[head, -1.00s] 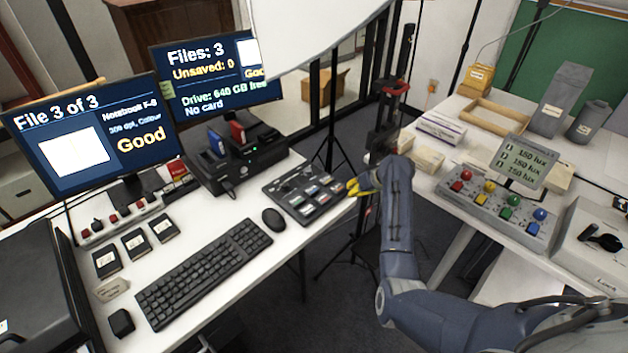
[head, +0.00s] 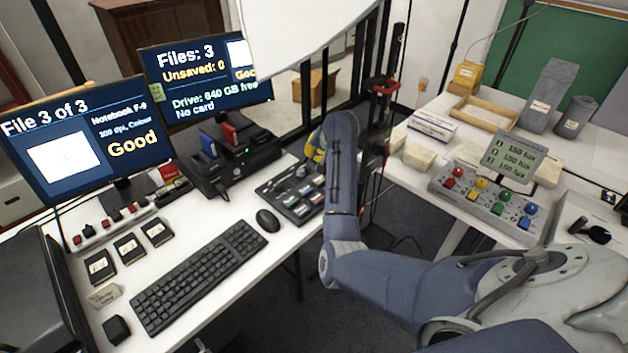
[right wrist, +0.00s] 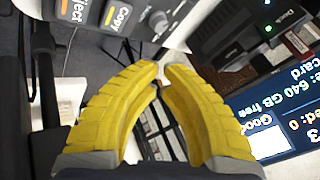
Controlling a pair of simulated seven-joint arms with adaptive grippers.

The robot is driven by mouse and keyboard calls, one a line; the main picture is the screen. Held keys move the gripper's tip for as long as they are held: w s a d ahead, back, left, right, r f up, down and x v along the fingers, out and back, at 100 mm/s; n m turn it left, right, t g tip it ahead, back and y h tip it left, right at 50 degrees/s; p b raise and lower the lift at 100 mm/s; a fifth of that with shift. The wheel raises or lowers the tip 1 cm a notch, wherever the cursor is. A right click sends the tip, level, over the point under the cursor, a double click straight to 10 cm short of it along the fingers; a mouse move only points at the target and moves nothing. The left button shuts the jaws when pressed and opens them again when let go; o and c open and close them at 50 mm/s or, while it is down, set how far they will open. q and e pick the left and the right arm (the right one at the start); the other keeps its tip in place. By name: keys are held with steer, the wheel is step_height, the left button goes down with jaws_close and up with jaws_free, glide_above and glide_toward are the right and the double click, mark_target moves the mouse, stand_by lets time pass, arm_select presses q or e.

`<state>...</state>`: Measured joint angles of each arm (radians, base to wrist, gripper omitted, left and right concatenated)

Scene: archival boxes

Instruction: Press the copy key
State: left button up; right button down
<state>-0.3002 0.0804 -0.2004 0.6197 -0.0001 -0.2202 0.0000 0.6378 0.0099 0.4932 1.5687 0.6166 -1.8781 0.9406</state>
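In the head view the dark key panel (head: 270,190) is on the white desk, partly hidden by my right arm; I cannot pick out the copy key there. My right gripper (right wrist: 161,70) has yellow fingers with their tips nearly together and nothing held between them. In the head view its fingers (head: 316,147) show at the panel's far side, partly behind my arm. My left gripper is out of view.
The drive dock (head: 228,158) holds a blue and a red cartridge left of the panel. Two monitors (head: 85,140) are behind. A mouse (head: 268,220) and keyboard (head: 200,277) are nearer. A control box with coloured buttons (head: 490,208) is on the right table.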

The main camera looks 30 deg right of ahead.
mark_target(318, 176)
steer(key=shift+w+d+f+m+h, duration=0.1)
steer(key=shift+w+d+m+h, duration=0.15)
steer(key=shift+w+d, duration=0.25)
steer(key=shift+w+d+f+m+h, duration=0.1)
steer(key=shift+w+d+m+h, duration=0.2)
steer(key=shift+d, duration=0.35)
steer(key=shift+f, duration=4.4)
steer(key=shift+f, duration=1)
steer(key=shift+r, duration=0.95)
steer(key=shift+r, duration=2.55)
